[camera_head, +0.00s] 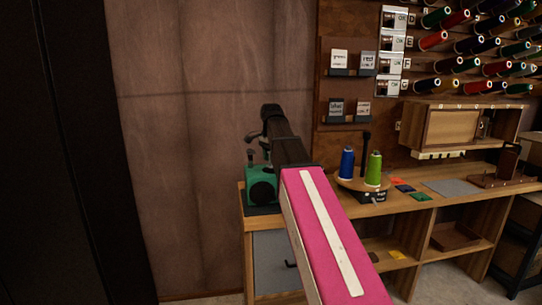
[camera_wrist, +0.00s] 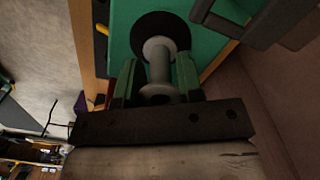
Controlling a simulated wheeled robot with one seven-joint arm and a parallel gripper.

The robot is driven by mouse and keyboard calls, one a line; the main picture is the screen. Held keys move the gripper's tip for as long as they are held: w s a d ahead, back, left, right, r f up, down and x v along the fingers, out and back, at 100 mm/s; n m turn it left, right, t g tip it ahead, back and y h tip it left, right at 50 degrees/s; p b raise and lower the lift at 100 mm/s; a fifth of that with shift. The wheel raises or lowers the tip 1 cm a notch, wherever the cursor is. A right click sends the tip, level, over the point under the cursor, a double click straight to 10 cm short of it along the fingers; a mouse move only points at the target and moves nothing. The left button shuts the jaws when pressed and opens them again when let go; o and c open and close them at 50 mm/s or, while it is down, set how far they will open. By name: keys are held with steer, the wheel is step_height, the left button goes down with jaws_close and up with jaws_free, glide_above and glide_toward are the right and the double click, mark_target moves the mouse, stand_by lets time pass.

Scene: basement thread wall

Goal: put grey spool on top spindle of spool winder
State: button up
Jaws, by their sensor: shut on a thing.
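The grey spool (camera_wrist: 159,68) is between the two green-sided fingers of my gripper (camera_wrist: 157,76) in the wrist view. The gripper is shut on it. Beyond the spool's far flange is a round black disc (camera_wrist: 147,28) on the green spool winder (camera_wrist: 195,10). I cannot tell whether the spool touches the disc or sits around a spindle. In the head view the green winder (camera_head: 262,186) stands at the bench's left end, partly behind my arm. The spool and my fingers cannot be made out there, and the top spindle is not clearly visible.
A blue spool (camera_head: 347,162) and a green spool (camera_head: 374,169) stand on a round holder right of my arm. The wooden bench (camera_head: 425,205) runs right, with flat coloured pieces on it. Thread racks (camera_head: 470,60) fill the upper right wall. A plain wall (camera_head: 200,130) is left of the winder.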

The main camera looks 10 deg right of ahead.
steer(key=shift+f, duration=0.3)
stand_by(0.6)
steer(key=o, duration=1)
